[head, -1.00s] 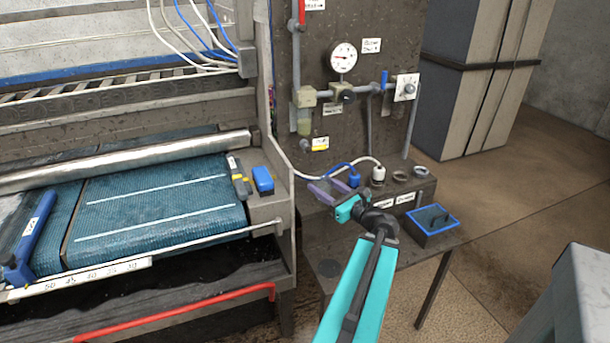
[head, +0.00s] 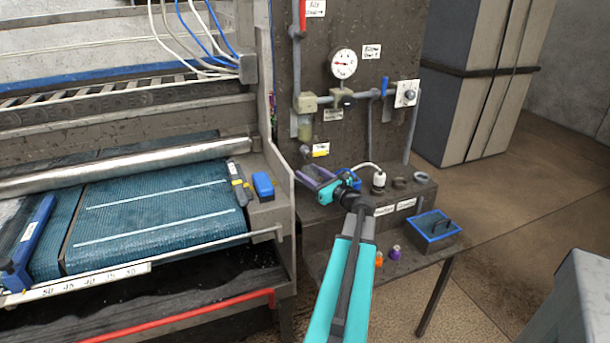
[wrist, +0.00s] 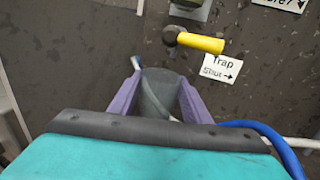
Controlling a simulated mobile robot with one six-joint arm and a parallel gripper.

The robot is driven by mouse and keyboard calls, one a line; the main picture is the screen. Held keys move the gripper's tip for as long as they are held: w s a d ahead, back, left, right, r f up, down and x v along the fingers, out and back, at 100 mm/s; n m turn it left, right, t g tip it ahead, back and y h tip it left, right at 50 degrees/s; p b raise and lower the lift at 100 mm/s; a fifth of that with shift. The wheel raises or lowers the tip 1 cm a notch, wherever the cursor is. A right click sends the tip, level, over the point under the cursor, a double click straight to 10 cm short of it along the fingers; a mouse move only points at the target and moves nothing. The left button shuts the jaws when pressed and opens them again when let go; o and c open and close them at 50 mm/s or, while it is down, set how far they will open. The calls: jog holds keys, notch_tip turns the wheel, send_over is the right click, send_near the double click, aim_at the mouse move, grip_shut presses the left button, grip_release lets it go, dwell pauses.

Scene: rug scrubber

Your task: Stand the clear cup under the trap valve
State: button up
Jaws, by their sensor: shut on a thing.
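My gripper (wrist: 160,84) has its purple fingers shut on the clear cup (wrist: 158,97), which looks greyish and see-through in the wrist view. The trap valve has a yellow handle (wrist: 200,43) beside a label reading "Trap Shut". In the wrist view the cup is below and a little left of this handle, with a gap between them in the picture. In the head view my gripper (head: 317,175) is just below the trap valve's yellow handle (head: 320,153), and the cup cannot be made out there. The cup's base is hidden, so I cannot tell whether it touches anything.
A blue hose (wrist: 265,135) runs right of my gripper. A white connector (head: 378,184) and dark rings stand on the ledge to the right. A blue-rimmed box (head: 434,228), an orange item (head: 378,259) and a purple item (head: 394,253) are on the lower bench. The machine frame (head: 284,215) rises at left.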

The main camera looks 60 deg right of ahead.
aim_at(309, 170)
jog(key=w+d, duration=0.1)
jog(key=w, duration=0.1)
jog(key=w+d, duration=0.2)
dwell(0.4)
jog(key=shift+f+p, duration=0.45)
jog(key=shift+f, duration=1.3)
jog(key=shift+f, duration=0.2)
jog(key=o, duration=0.7)
jog(key=shift+a, duration=0.1)
jog(key=shift+o, duration=0.2)
jog(key=shift+r, duration=0.1)
